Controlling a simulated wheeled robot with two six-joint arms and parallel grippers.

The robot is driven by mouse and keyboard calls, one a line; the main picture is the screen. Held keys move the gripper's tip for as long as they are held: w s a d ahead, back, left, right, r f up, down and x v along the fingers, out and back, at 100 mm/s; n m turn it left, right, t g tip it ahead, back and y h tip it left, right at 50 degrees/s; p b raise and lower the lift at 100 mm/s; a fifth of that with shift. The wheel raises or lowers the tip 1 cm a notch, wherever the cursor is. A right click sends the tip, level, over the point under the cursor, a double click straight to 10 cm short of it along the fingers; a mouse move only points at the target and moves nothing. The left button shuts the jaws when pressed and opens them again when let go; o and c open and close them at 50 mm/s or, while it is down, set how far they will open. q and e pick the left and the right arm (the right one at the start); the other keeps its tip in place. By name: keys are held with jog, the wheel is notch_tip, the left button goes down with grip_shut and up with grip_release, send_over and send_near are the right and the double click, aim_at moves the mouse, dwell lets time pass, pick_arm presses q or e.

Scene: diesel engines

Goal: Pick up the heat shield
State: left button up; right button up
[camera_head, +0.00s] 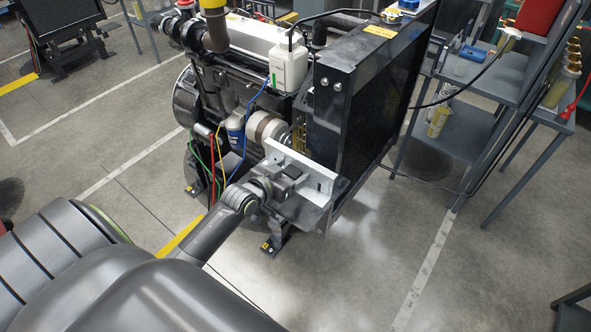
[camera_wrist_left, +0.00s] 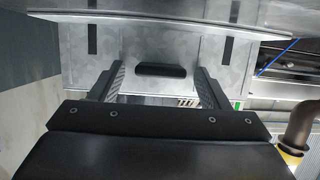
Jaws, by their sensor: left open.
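The heat shield (camera_head: 313,178) is a pale silver bent metal sheet at the front lower corner of the engine, beside the radiator. In the left wrist view the shield (camera_wrist_left: 215,58) fills the upper middle, with dark slots and a black handle (camera_wrist_left: 160,69) at its centre. My left gripper (camera_head: 277,178) is at the shield's near side, partly hidden by its own wrist. In the left wrist view its two fingers (camera_wrist_left: 158,73) are apart, one on each side of the handle, with gaps between. Whether the fingertips touch the shield cannot be told. My right gripper is not in view.
The engine (camera_head: 225,95) and the tall black radiator (camera_head: 370,105) stand behind and beside the shield. Coloured wires (camera_head: 212,165) hang left of it. A grey shelf cart (camera_head: 470,130) with tools stands at the right. Floor (camera_head: 385,245) is clear at front right.

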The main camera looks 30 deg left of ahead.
pick_arm(q)
jog(key=shift+c, duration=0.4)
jog(key=c, duration=1.4)
grip_shut()
jog(key=shift+r, duration=0.1)
